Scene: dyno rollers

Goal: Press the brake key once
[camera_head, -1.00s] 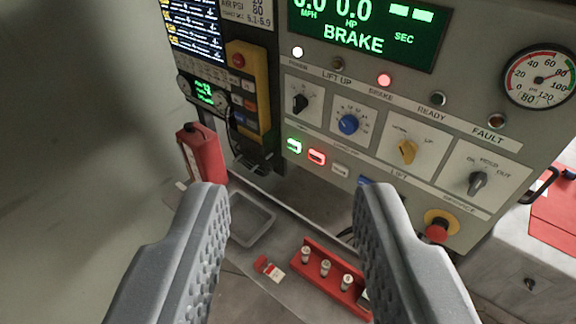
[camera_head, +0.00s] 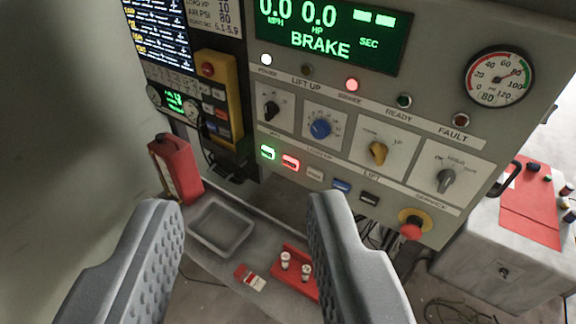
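A row of small keys sits low on the grey control panel (camera_head: 420,130): a lit green key (camera_head: 267,152), a lit red key (camera_head: 291,162), a pale key (camera_head: 315,174), a blue key (camera_head: 341,186) and a black key (camera_head: 369,198). Their labels are too small to read, so I cannot tell which is the brake key. The display (camera_head: 325,35) reads BRAKE, and the red lamp (camera_head: 352,85) labelled BRAKE glows. My gripper (camera_head: 245,203) is open and empty, its fingers wide apart in front of the panel, not visibly touching any key.
A red emergency button (camera_head: 411,227) sticks out at the panel's lower right. A yellow pendant (camera_head: 219,95) hangs left. A red can (camera_head: 177,168), grey tray (camera_head: 221,226) and red rack (camera_head: 296,283) stand below. A cabinet (camera_head: 480,245) is at right.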

